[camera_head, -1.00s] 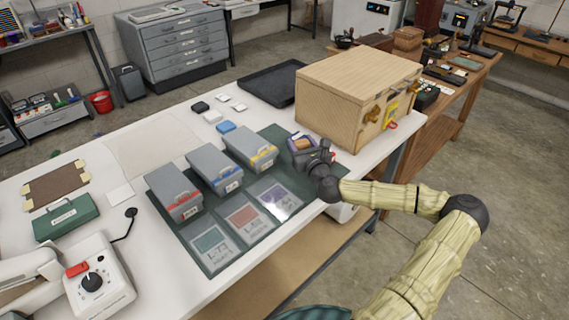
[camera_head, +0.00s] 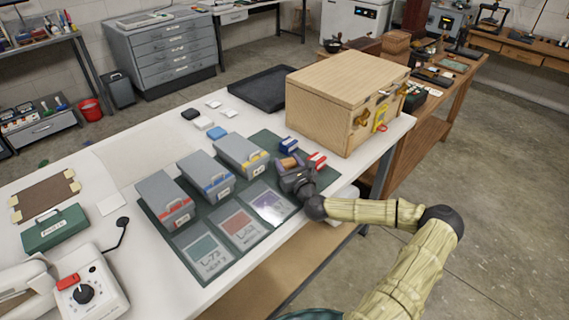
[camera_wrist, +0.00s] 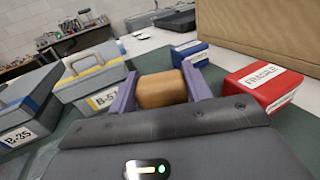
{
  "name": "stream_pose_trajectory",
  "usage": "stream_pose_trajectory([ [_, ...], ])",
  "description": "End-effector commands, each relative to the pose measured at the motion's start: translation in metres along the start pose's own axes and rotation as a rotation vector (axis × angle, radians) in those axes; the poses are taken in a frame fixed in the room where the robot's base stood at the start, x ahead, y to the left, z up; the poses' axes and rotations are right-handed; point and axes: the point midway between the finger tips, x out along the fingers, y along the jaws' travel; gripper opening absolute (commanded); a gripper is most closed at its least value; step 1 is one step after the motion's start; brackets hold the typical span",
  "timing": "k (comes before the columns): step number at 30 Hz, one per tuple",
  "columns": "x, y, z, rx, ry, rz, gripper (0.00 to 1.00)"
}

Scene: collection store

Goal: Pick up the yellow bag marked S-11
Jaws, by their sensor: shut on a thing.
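My gripper (camera_head: 291,166) is over the right end of the dark green mat (camera_head: 262,142), near the wooden box. In the wrist view its two purple fingers (camera_wrist: 160,84) are closed on the sides of a tan-orange, rounded block-like thing (camera_wrist: 163,92). No marking shows on this thing, and I cannot tell whether it is a bag. How far it is above the mat is unclear. I can read no S-11 in either view. A small yellow piece (camera_head: 380,115) is on the front of the wooden box, its marking too small to read.
Grey handled boxes with red (camera_head: 166,200), blue (camera_head: 206,176) and yellow (camera_head: 241,154) label strips stand on the mat. A blue box (camera_wrist: 189,53) and a red FRAGILE box (camera_wrist: 262,86) lie just beyond my fingers. The wooden box (camera_head: 340,85) stands behind.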

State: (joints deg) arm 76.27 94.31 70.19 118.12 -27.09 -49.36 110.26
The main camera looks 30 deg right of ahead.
Motion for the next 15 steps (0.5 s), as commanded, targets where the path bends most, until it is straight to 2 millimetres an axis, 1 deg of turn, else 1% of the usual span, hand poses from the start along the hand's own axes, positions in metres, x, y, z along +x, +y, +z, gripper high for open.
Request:
stream_pose_trajectory([
  [4,0.001,0.002,-0.003,0.0,0.0,0.003,0.25],
  [5,0.001,0.003,-0.003,0.0,0.001,0.005,0.51],
  [6,0.001,0.005,-0.002,0.0,0.001,0.007,0.58],
  [8,0.002,0.007,-0.002,0.0,0.001,0.011,0.7],
  [15,0.003,0.011,-0.002,0.0,0.001,0.017,0.7],
])
